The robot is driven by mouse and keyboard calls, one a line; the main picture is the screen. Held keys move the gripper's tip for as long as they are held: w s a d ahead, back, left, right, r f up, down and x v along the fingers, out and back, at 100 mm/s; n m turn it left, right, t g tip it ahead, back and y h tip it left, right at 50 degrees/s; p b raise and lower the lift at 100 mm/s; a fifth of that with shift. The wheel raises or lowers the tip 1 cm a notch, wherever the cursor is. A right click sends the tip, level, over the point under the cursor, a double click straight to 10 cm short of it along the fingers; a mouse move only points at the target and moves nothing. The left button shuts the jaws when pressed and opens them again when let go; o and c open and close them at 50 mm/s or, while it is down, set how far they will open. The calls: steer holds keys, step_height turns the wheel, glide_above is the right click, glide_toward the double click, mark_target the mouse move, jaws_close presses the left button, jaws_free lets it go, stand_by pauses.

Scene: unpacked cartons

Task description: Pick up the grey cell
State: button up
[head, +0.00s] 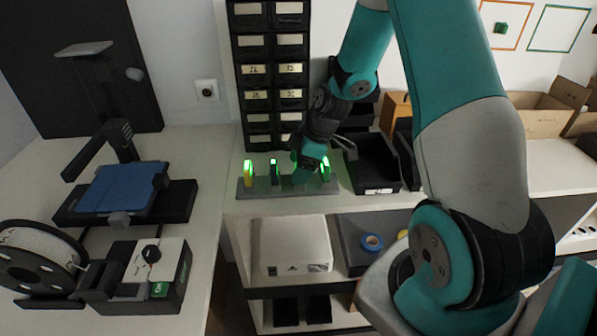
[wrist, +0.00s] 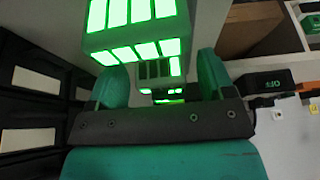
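A grey charging dock (head: 285,189) stands on the shelf top in the head view, holding upright cells with green lights. A yellow cell (head: 248,174) is at its left end, and a dark grey cell (head: 273,172) is right of it. Another lit cell (head: 326,170) is at the right end. My gripper (head: 302,178) is down at the dock's right half and hides part of it. In the wrist view, my gripper (wrist: 163,80) has its teal fingers apart, with a dark, green-lit block (wrist: 158,72) seen between them. I cannot tell which cell this is, or any contact.
A larger grey block with green panels (wrist: 135,35) is close above the left finger in the wrist view. A drawer cabinet (head: 271,90) rises behind the dock. A black bin (head: 374,165) stands right of it. A printer with a blue plate (head: 120,190) is at the left.

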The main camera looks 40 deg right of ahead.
steer(key=c, duration=1.1)
steer(key=shift+r, duration=0.1)
step_height(320, 180, up, 20)
steer(key=b, duration=0.1)
steer(key=shift+a, duration=0.1)
